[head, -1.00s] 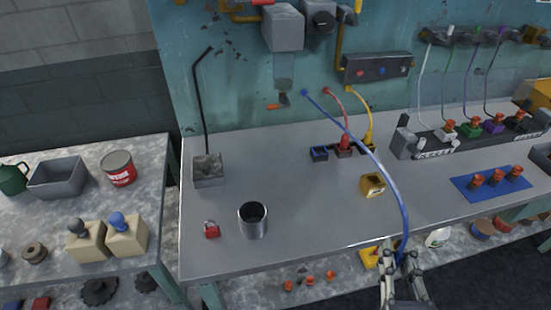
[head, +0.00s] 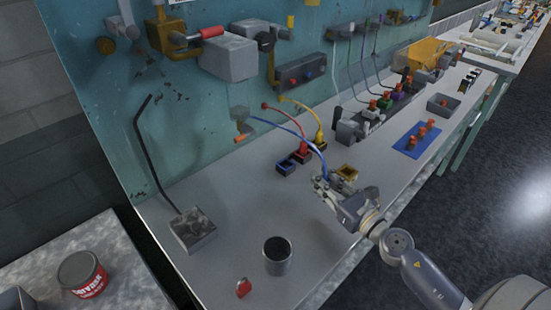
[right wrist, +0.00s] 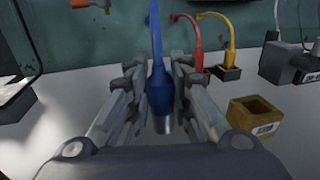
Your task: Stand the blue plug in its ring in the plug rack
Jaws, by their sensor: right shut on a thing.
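My right gripper (head: 324,184) is shut on the blue plug (right wrist: 158,92), which hangs about upright between the fingers with its metal tip down. The blue cable (head: 284,127) runs from the plug to the back panel. The plug rack is a row by the panel: an empty-looking dark blue ring (head: 286,168) at the left, then the red plug (head: 303,150) and the yellow plug (head: 320,141) standing in theirs. The gripper is in front of and to the right of the blue ring. In the right wrist view the blue ring is hidden. My left gripper is out of view.
A metal cup (head: 277,255), a red padlock (head: 243,287) and a grey block with a bent rod (head: 194,231) stand on the bench. The bench between them is clear.

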